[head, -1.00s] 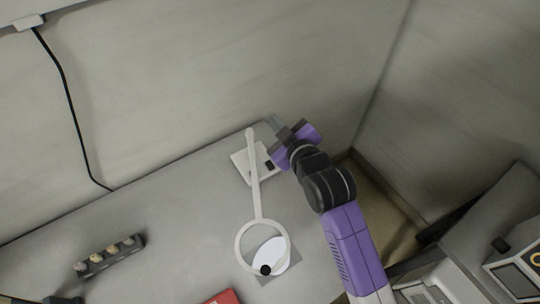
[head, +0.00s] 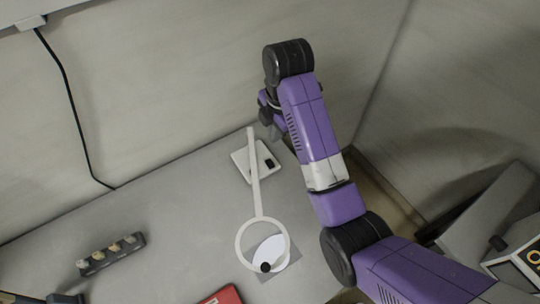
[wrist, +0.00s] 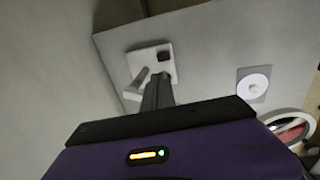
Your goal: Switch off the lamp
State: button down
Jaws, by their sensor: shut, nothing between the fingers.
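The lamp is white, with a flat square base (head: 246,170), a long thin arm (head: 256,190) and a ring-shaped head (head: 241,240). A small black switch (head: 269,162) sits on the base. In the wrist view the base (wrist: 141,60) and switch (wrist: 164,56) show just beyond my fingertips, and the ring (wrist: 304,119) is at the lower right. My gripper (head: 276,131) is beside the base near the table's back edge, partly hidden by my arm. In the wrist view my gripper (wrist: 157,78) is shut and empty, pointing towards the base. Contact with the switch cannot be told.
A white disc (head: 272,248) on a grey square (head: 291,262) lies under the ring. A dark holder (head: 112,258) with several pale pieces is at left. A red object (head: 224,296) is at the front edge. The wall stands close behind the base.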

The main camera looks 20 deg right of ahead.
aim_at(269, 160)
jog(key=f, duration=0.4)
jog(key=w+f, duration=0.1)
jog(key=f, duration=0.4)
jog(key=w+f, duration=0.1)
jog(key=f, duration=0.3)
jog(key=shift+a+f+p, duration=0.2)
jog(key=shift+f+p, duration=0.1)
jog(key=shift+w, duration=0.1)
